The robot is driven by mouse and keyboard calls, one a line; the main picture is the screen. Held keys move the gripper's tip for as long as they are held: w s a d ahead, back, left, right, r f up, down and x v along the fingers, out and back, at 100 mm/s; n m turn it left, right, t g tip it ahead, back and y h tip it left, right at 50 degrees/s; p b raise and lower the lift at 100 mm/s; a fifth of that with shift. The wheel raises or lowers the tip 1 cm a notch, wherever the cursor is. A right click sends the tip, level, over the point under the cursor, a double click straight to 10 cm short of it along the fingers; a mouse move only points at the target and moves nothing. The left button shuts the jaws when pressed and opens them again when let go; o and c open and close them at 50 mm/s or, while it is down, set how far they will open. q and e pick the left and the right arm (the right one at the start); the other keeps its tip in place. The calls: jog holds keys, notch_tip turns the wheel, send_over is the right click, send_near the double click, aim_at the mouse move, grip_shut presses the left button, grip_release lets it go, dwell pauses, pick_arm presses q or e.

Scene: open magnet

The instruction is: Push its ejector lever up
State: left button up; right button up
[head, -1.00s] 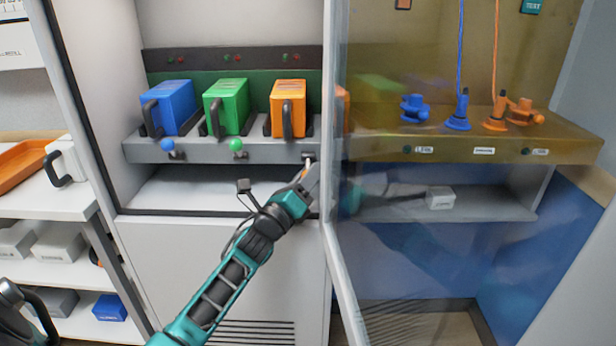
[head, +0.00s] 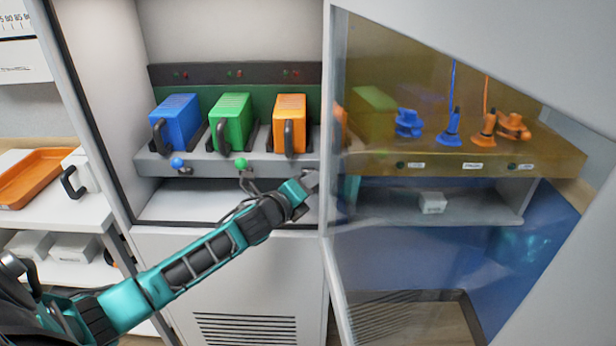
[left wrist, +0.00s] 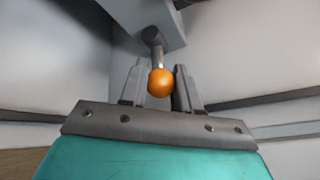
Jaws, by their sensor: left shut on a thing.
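The orange module (head: 289,112) with a dark handle sits in the right bay of the grey rack shelf, beside the green module (head: 231,120) and the blue module (head: 175,122). Its ejector lever, with an orange ball (left wrist: 160,83) on a grey stem, shows in the left wrist view below the shelf edge. My left gripper (head: 309,181) is below the shelf front under the orange module. In the left wrist view the fingers (left wrist: 160,90) are closed around the lever's ball. In the head view the gripper hides this lever. My right gripper is not in view.
A green-ball lever (head: 241,163) and a blue-ball lever (head: 177,162) stick out of the shelf front, to the left. A clear open door (head: 335,250) stands close to the right of my gripper. An orange tray (head: 35,175) lies on the left counter.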

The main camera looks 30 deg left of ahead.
pick_arm(q)
jog(key=r+g, duration=0.1)
jog(key=r+n+g+h, duration=0.1)
jog(key=g, duration=0.1)
jog(key=r+n+g, duration=0.1)
jog(key=g, duration=0.1)
jog(key=shift+w+a, duration=0.35)
jog(key=shift+w+a+r+n+g+h, duration=0.1)
jog(key=shift+w+r+n+g+h, duration=0.2)
jog(key=shift+g, duration=0.35)
jog(key=shift+w+a+r+n+g+h, duration=0.1)
jog(key=shift+n+g+h, duration=0.3)
jog(key=shift+g, duration=0.3)
jog(key=shift+w+a+r+n+g+h, duration=0.1)
jog(key=shift+w+r+n+g+h, duration=0.1)
jog(key=shift+g+h, duration=0.35)
jog(key=o, duration=0.7)
jog(key=shift+o, duration=0.2)
jog(key=v, duration=1.2)
jog(key=shift+r, duration=0.45)
jog(key=shift+s, duration=0.1)
